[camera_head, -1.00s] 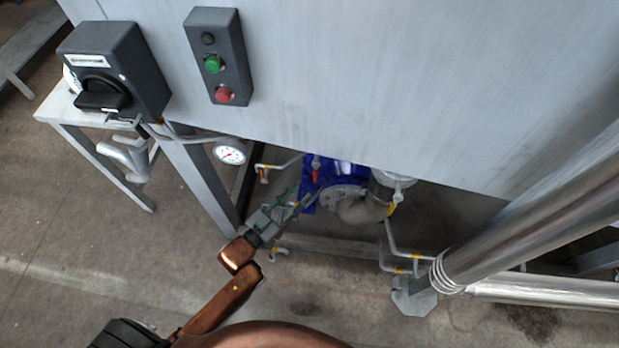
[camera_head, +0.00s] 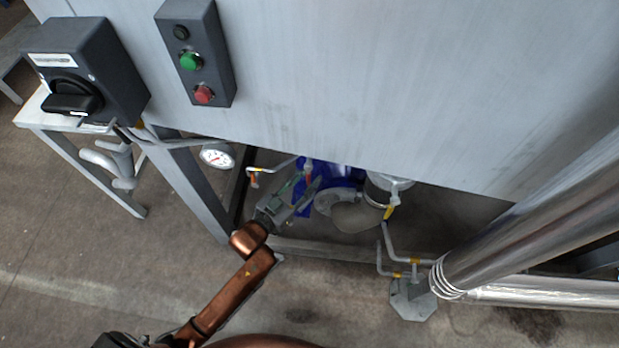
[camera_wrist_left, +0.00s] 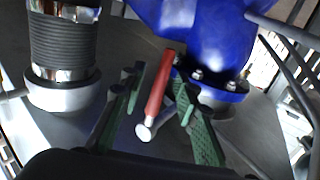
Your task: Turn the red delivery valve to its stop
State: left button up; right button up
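The red delivery valve handle (camera_wrist_left: 157,92) shows in the left wrist view as a red bar with a pale round end, beside the flange of the blue pump body (camera_wrist_left: 205,38). My left gripper (camera_wrist_left: 162,110) has its two green fingers spread, one on each side of the handle, with gaps visible. In the head view my left gripper (camera_head: 301,190) reaches under the grey panel next to the blue pump (camera_head: 343,172). There only a small red bit of the valve shows, partly hidden by the fingers. My right gripper is not in view.
The grey panel (camera_head: 400,90) hangs above the arm. A pressure gauge (camera_head: 217,156) and small yellow-marked pipes stand close by. In the wrist view a ribbed hose (camera_wrist_left: 62,50) is at left. A thick steel pipe (camera_head: 540,220) crosses at right.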

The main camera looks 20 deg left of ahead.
pick_arm(q)
jog(key=shift+c, duration=0.6)
grip_shut()
